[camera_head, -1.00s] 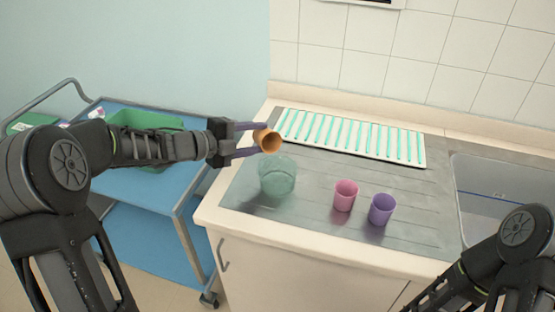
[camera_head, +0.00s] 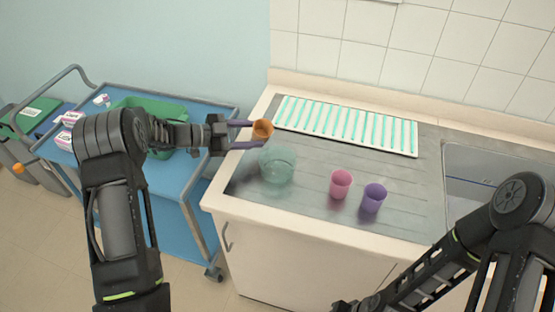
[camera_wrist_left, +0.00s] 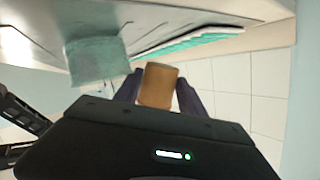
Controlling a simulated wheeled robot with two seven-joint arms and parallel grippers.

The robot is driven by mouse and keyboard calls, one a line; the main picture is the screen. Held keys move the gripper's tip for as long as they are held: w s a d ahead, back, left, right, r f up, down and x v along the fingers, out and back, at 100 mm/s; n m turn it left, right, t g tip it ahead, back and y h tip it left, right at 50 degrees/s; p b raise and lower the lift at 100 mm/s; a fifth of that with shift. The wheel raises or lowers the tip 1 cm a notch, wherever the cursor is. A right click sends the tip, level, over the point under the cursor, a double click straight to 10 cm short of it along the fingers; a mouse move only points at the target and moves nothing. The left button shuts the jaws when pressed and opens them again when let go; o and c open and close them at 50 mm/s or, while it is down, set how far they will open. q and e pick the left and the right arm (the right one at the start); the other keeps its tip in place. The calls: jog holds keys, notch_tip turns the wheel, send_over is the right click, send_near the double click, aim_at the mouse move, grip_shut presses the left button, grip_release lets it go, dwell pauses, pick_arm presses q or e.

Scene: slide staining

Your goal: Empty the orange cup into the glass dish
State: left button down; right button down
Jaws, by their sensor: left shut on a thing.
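The orange cup (camera_head: 262,131) is held in the air by my left gripper (camera_head: 255,134), just above and behind the glass dish as seen in the head view. The cup looks slightly tilted, its mouth facing up and towards the head camera; I cannot make out any contents. My left gripper's purple fingers are shut on its sides. The wrist view also shows the cup (camera_wrist_left: 158,86) between the fingers. The clear greenish glass dish (camera_head: 277,165) stands on the counter near its left end; it also shows in the wrist view (camera_wrist_left: 97,60). My right gripper's fingers are out of view.
A pink cup (camera_head: 340,184) and a purple cup (camera_head: 374,198) stand right of the dish. A white rack with green strips (camera_head: 345,128) lies behind. A sink (camera_head: 485,180) is at the right. A blue trolley (camera_head: 192,185) with a green tray (camera_head: 150,104) stands left.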

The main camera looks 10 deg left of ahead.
pick_arm(q)
jog(key=f, duration=0.1)
jog(key=f+n+b, duration=0.1)
jog(key=w+a+f+b, duration=0.1)
jog(key=shift+w+a+f+n+h, duration=0.1)
jog(key=shift+n+h, duration=0.3)
jog(key=shift+w+a+f+n+g+h+b, duration=0.25)
jog(key=shift+w+a+n+h+b, duration=0.25)
jog(key=shift+n+b, duration=0.4)
jog(key=shift+r, duration=0.1)
